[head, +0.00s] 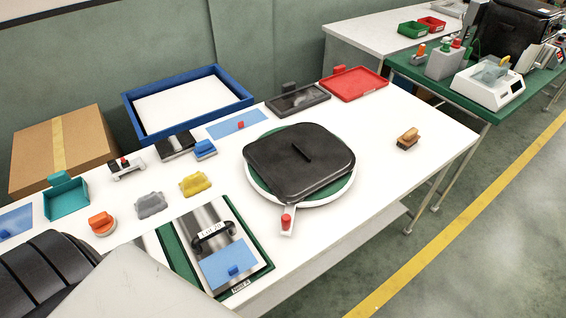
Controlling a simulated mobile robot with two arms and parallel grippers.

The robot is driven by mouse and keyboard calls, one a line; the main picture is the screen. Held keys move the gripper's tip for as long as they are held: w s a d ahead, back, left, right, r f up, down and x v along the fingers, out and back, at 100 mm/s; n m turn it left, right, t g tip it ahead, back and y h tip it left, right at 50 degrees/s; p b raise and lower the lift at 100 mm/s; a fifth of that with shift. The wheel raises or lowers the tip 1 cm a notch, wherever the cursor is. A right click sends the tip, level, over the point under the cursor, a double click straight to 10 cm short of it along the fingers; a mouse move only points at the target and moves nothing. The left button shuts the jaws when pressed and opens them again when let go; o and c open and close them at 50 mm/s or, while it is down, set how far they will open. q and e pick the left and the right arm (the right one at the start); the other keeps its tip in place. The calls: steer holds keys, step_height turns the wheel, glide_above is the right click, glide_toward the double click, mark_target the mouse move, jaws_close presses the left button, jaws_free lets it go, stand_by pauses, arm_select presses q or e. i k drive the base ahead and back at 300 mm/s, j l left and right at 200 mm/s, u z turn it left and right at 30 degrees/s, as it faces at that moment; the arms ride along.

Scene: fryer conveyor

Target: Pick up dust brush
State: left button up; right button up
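A small brush with an orange-brown wooden top and a dark underside (408,138) sits on the white table (420,165), near its right end. It looks like the dust brush and stands apart from the other objects, with bare tabletop around it. Neither my left nor my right gripper shows in the head view.
A black lid-like pan (299,160) lies on a round green-and-white board left of the brush. A red tray (353,84) and a dark tray (298,100) are behind. Several small handled blocks, a blue-rimmed tray (128,112) and a cardboard box (90,140) fill the left side.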

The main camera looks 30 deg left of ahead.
mark_target(409, 138)
steer(key=i+l+z, duration=0.35)
steer(key=i, duration=0.15)
steer(key=i+z, duration=0.4)
steer(key=i+l, duration=0.05)
steer(key=i, duration=0.05)
